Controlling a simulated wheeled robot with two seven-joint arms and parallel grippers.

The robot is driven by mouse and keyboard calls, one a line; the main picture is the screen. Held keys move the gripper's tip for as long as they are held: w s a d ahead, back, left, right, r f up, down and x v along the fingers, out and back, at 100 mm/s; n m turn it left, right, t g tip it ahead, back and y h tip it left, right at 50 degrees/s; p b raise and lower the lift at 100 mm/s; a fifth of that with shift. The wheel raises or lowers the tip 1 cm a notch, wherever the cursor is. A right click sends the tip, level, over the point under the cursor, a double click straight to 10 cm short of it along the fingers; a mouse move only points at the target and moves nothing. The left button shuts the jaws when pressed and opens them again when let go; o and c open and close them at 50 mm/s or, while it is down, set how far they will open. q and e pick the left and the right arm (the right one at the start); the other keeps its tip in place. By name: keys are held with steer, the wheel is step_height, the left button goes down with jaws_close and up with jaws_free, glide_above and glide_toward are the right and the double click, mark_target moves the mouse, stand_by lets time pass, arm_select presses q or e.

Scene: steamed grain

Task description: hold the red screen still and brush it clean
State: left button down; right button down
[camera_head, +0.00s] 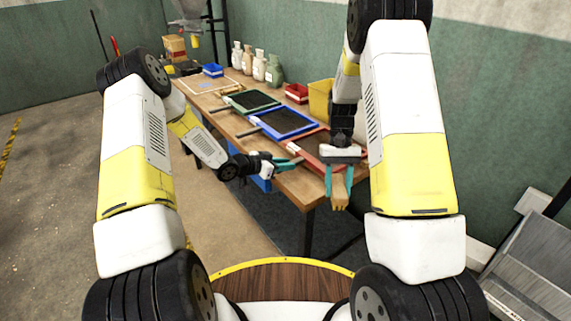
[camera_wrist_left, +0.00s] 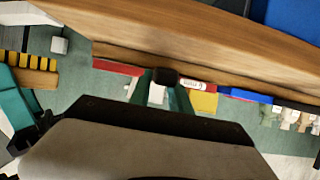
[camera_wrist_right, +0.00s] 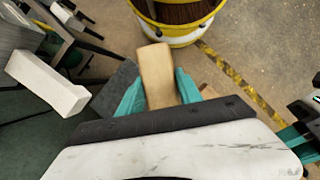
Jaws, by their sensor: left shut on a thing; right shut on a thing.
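The red screen (camera_head: 309,143), a red frame around dark mesh, lies at the near right end of the table. My left gripper (camera_head: 292,161) is at its left side by the table's front edge, shut on what looks like its handle; a black grip end (camera_wrist_left: 165,76) shows between the fingers in the left wrist view. My right gripper (camera_head: 338,178) points down, shut on a wooden brush (camera_head: 340,191), held just off the table edge, near the screen's near side. The brush also shows in the right wrist view (camera_wrist_right: 156,75). My right arm hides part of the screen.
A blue screen (camera_head: 262,133) and a green screen (camera_head: 236,107) lie further back along the table (camera_head: 305,183). A yellow bin (camera_head: 320,98), a red bin (camera_head: 296,92) and several bottles (camera_head: 258,67) line the wall side. A metal ramp-like object (camera_head: 530,250) stands at right.

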arm_select(q)
steer(key=shift+f, duration=0.1)
stand_by(0.8)
steer(key=c, duration=1.2)
jaws_free()
steer(key=shift+o, duration=0.4)
steer(key=shift+f, duration=0.1)
